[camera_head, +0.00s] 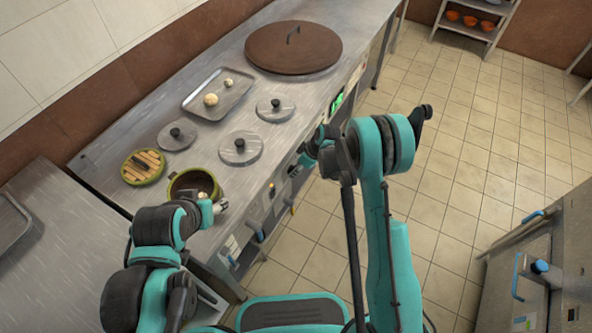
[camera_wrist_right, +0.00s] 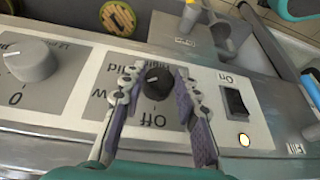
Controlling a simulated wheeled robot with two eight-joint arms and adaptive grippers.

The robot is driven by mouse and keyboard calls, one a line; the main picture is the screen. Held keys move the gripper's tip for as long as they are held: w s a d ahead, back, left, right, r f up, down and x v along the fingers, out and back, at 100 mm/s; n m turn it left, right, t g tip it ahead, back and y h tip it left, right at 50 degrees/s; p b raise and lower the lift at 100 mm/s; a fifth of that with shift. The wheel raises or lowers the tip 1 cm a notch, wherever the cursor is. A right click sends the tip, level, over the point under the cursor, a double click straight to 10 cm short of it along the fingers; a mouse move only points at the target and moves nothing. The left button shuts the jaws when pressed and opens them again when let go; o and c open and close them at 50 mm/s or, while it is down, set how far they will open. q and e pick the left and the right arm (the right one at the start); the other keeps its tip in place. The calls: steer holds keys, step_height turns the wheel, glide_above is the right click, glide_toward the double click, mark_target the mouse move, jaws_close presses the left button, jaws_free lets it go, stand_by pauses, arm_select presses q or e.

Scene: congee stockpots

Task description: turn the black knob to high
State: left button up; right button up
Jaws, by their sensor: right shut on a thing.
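The black knob (camera_wrist_right: 157,82) sits on a control panel on the front of the steel counter. In the right wrist view, upside-down labels "Mid", "Low" and "Off" ring it; the "High" label is partly cut off. Its pale pointer mark seems to lie on the left side, towards "Mid", but it is small. My right gripper (camera_wrist_right: 159,75) is shut on the black knob, with one finger on each side. In the head view this right gripper (camera_head: 303,163) reaches the counter's front, and the knob is hidden there. My left gripper (camera_head: 217,207) is beside the olive pot; its finger opening is unclear.
A grey knob (camera_wrist_right: 31,61) lies left of the black knob, and a black switch (camera_wrist_right: 235,102) with a lit lamp (camera_wrist_right: 244,139) lies right. On the counter are the open olive pot (camera_head: 193,183), grey lids (camera_head: 240,150), a tray (camera_head: 217,95) and a large brown lid (camera_head: 293,48).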

steer(key=shift+w+d+m+g+y, duration=0.15)
steer(key=shift+m+g+y, duration=0.15)
steer(key=shift+g+y, duration=0.7)
steer(key=shift+g, duration=0.3)
steer(key=o, duration=1.2)
steer(key=shift+c, duration=0.2)
steer(key=v, duration=1.2)
